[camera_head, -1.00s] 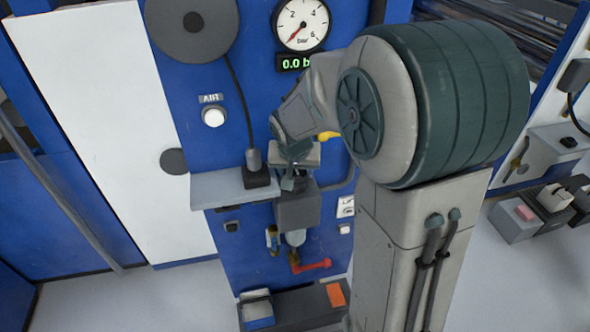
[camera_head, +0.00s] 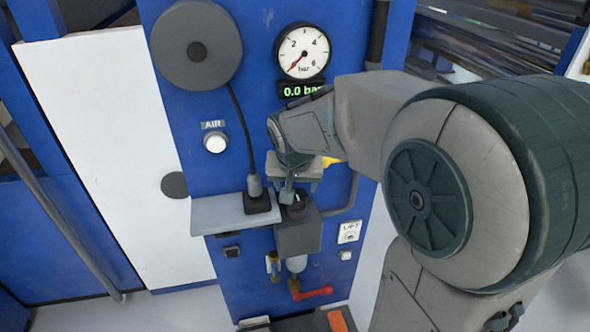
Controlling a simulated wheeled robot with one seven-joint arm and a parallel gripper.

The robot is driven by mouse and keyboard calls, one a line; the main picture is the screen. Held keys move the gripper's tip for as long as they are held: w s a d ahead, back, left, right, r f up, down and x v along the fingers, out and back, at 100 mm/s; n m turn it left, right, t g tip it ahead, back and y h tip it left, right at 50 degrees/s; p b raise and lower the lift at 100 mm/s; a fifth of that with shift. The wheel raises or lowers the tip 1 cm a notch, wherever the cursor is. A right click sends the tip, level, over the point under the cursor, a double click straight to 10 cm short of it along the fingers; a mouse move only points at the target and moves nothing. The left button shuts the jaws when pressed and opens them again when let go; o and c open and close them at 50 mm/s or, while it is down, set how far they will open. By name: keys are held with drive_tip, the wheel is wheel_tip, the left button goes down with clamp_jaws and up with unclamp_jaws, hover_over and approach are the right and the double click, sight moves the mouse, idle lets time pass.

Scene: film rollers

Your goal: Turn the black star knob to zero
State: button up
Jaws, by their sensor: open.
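The black star knob (camera_head: 296,209) sits on top of a dark grey regulator block (camera_head: 299,236) on the blue panel. Only part of the knob shows below my gripper. My gripper (camera_head: 288,196) points down just above the knob, its fingers open. I cannot tell whether the fingertips touch the knob. A round white gauge (camera_head: 302,50) above has its red needle at the low left end of the scale. The green display (camera_head: 302,89) under it reads 0.0 bar.
A grey shelf (camera_head: 222,214) with a black cabled device (camera_head: 257,202) is close left of my gripper. A red lever (camera_head: 315,292) and brass valve (camera_head: 273,264) are below the regulator. A white AIR button (camera_head: 215,143) is at upper left. My arm fills the right.

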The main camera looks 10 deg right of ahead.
drive_tip(key=d+v, duration=0.1)
drive_tip(key=v, duration=0.6)
drive_tip(key=shift+a+r, duration=0.2)
drive_tip(key=shift+a, duration=0.3)
drive_tip(key=s+f+n, duration=0.1)
drive_tip(key=s+f, duration=0.1)
drive_tip(key=s, duration=0.3)
drive_tip(key=s+d+f+n+g+y, duration=0.1)
drive_tip(key=s+f, duration=0.1)
drive_tip(key=s, duration=0.4)
drive_tip(key=s+d+f+n, duration=0.1)
drive_tip(key=s+f, duration=0.2)
drive_tip(key=s, duration=0.2)
drive_tip(key=shift+g, duration=0.3)
